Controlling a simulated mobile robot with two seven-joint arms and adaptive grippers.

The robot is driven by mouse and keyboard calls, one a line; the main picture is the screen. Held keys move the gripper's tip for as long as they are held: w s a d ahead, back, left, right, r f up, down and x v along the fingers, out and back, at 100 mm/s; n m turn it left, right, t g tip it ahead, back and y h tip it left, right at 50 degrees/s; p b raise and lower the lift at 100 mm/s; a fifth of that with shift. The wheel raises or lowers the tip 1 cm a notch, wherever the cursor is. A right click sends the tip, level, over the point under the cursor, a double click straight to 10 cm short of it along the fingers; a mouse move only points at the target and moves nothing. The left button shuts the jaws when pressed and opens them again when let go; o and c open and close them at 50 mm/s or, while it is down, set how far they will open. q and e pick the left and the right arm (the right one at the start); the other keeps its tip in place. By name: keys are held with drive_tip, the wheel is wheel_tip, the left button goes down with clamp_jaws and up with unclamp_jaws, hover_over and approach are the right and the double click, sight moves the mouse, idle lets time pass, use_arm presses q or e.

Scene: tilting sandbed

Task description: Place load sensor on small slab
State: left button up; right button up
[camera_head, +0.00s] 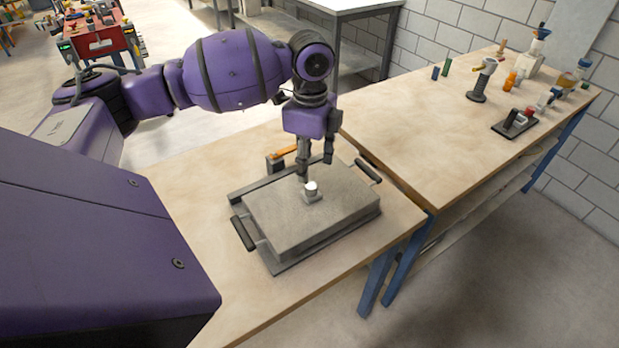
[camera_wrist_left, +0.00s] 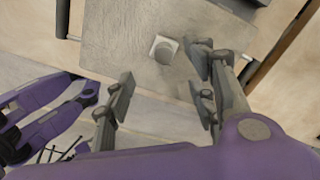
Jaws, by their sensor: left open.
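The load sensor (camera_head: 311,192), a small block with a round white top, sits on the top face of the grey slab (camera_head: 345,212). In the left wrist view, the load sensor (camera_wrist_left: 163,49) lies upright on the slab (camera_wrist_left: 110,50), clear of its edges. My left gripper (camera_head: 315,169) is open and empty, fingers pointing down just behind the sensor. In the left wrist view, my left gripper (camera_wrist_left: 165,90) has its fingers spread, with the sensor beyond the gap between them and closer to the right finger.
The slab rests on a dark tray with black handles (camera_head: 243,233) on a wooden table (camera_head: 190,190). An orange-topped item (camera_head: 283,153) stands behind it. A second bench (camera_head: 400,120) at the right holds a grey handled tool (camera_head: 482,80), a black stand (camera_head: 514,124) and bottles.

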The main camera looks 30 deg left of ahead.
use_arm(q)
wheel_tip(320, 180, up, 3)
drive_tip(key=shift+f, duration=0.1)
idle(0.6)
